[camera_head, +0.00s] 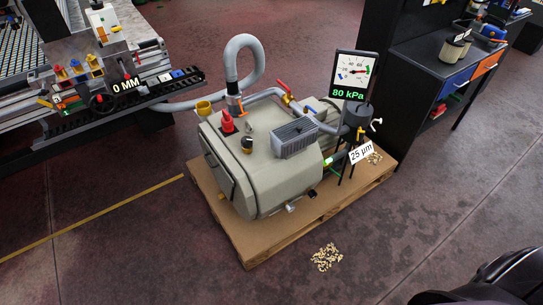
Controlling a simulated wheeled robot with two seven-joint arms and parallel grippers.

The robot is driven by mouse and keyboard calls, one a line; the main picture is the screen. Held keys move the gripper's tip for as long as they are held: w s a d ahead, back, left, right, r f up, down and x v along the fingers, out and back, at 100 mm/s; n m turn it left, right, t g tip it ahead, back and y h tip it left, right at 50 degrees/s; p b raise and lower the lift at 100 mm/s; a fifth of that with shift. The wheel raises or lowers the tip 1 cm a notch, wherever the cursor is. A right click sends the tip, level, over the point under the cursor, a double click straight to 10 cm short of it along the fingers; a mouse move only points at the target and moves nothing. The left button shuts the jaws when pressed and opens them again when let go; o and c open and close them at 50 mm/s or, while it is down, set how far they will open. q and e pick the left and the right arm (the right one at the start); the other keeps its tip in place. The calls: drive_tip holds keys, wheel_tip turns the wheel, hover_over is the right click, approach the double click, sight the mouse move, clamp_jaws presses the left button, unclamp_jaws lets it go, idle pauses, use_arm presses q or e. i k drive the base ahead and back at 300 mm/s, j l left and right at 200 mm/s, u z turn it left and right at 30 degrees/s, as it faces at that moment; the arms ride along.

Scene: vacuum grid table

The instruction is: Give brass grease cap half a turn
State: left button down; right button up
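A squat brass-coloured cap (204,107) stands at the back left of the grey vacuum pump (255,175); it looks like the grease cap. A small dark knob with a brass-coloured part (247,145) sits on the pump's top, nearer the front. A red cone-shaped fitting (227,122) stands between them. Neither of my grippers shows in the head view, and nothing is touching the brass cap.
The pump rests on a wooden pallet (262,243). A grey hose (232,70) loops up behind the cap. A gauge reading 80 kPa (351,78) stands right. Pellets (326,257) lie on the floor. The grid table (30,90) is left, a dark workbench (425,70) right.

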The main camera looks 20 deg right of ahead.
sight(222, 196)
drive_tip(key=i+j, duration=0.2)
drive_tip(key=i, duration=0.25)
drive_tip(key=i+j+u, duration=0.1)
drive_tip(key=i, duration=0.3)
drive_tip(key=i+j, duration=0.25)
drive_tip(key=i, duration=0.2)
